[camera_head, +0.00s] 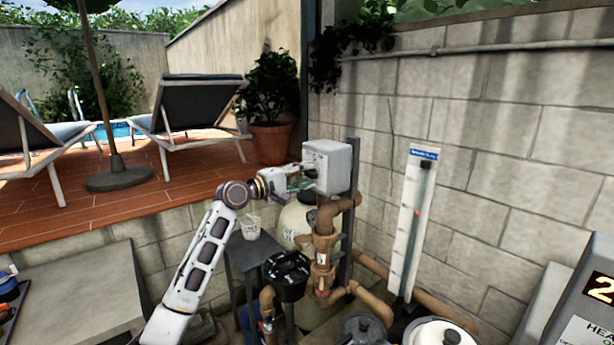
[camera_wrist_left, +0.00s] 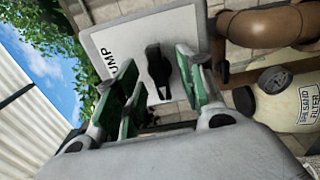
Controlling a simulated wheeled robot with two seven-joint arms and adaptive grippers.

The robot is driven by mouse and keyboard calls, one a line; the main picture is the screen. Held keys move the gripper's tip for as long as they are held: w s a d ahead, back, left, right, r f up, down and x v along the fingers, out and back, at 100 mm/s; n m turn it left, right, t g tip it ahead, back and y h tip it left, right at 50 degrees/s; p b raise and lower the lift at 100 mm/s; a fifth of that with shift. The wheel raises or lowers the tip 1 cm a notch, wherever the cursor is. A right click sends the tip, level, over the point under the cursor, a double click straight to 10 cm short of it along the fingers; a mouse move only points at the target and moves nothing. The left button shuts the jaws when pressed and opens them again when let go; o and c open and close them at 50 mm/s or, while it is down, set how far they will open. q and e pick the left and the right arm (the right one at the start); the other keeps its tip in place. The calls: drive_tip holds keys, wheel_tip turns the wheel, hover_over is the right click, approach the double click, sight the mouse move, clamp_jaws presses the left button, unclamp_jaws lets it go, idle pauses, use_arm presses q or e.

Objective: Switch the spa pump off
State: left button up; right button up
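The spa pump switch box is a pale grey box (camera_head: 330,165) on a dark post beside the block wall in the head view. In the left wrist view its face (camera_wrist_left: 125,40) carries lettering, partly cut off, that reads "UMP". A black rotary knob (camera_wrist_left: 157,68) sits on that face. My left gripper (camera_head: 297,180) is at the left side of the box. In the left wrist view my left gripper (camera_wrist_left: 156,64) is open, with its green-padded fingers on either side of the knob and gaps showing. I cannot tell whether the fingertips reach past it. My right gripper is not in view.
Brown pipes (camera_head: 325,240) and a cream tank (camera_head: 294,222) stand below the box. A small table (camera_head: 255,255) holds a white cup (camera_head: 251,228). A white gauge board (camera_head: 412,220) leans on the wall. A heater panel (camera_head: 590,300) is at the lower right.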

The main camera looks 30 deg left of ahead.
use_arm(q)
drive_tip(key=b+v, duration=0.1)
drive_tip(key=v, duration=0.6)
idle(0.5)
drive_tip(key=shift+o, duration=0.4)
idle(0.9)
